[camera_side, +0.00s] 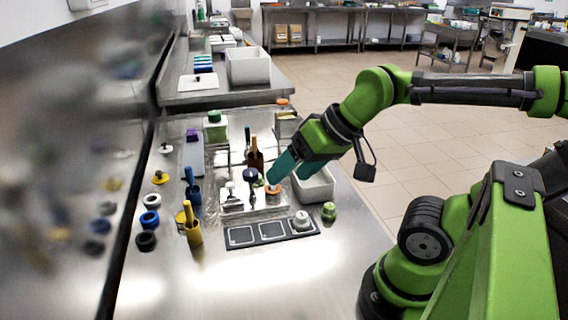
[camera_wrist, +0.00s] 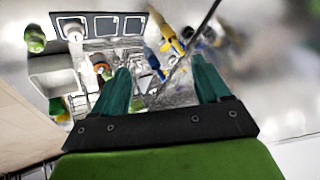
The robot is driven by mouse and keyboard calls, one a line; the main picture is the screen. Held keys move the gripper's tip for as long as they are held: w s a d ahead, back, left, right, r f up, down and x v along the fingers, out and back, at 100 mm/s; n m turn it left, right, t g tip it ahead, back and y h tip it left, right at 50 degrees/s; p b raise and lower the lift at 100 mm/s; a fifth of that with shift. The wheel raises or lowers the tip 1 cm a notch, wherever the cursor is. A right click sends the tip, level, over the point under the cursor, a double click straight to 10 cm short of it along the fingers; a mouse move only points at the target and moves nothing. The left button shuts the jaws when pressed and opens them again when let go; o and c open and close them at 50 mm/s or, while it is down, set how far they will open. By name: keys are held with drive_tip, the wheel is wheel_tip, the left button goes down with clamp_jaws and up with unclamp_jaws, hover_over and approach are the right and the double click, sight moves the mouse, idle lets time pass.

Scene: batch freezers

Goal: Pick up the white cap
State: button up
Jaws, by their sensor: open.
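A small white cap-like piece (camera_side: 302,221) stands at the right end of a black panel (camera_side: 272,244) with three dark squares; it also shows in the wrist view (camera_wrist: 73,33) at upper left. A second whitish piece (camera_side: 165,149) lies at the left of the steel table, beside a yellow one. I cannot tell for sure which is the task's cap. My gripper (camera_side: 285,178) has teal fingers pointing down, spread and empty, above the middle of the table; in the wrist view its fingertips (camera_wrist: 160,63) are wide apart. It is behind and left of the white piece by the panel, not touching it.
An orange-topped piece (camera_side: 273,192) and a brown bottle (camera_side: 256,158) are close to my fingers. A green piece (camera_side: 329,211) is beside the white one. Blue (camera_side: 193,190) and yellow (camera_side: 193,229) holders stand left. The front table is clear.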

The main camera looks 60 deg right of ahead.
drive_tip(key=n+g+h, duration=0.2)
drive_tip(key=n+g, duration=0.2)
drive_tip(key=g, duration=0.2)
hover_over(330, 205)
drive_tip(key=f, duration=1.2)
drive_tip(key=a+f, duration=0.1)
drive_tip(key=f, duration=0.5)
drive_tip(key=shift+s+f, duration=0.3)
drive_tip(key=shift+s, duration=0.1)
drive_tip(key=shift+t, duration=0.3)
drive_tip(key=shift+w+d+f, duration=0.15)
drive_tip(key=shift+f, duration=0.75)
drive_tip(key=shift+w+d+f, duration=0.15)
drive_tip(key=shift+f, duration=0.8)
drive_tip(key=shift+w+d+f, duration=0.15)
drive_tip(key=shift+f, duration=0.75)
drive_tip(key=shift+c, duration=0.2)
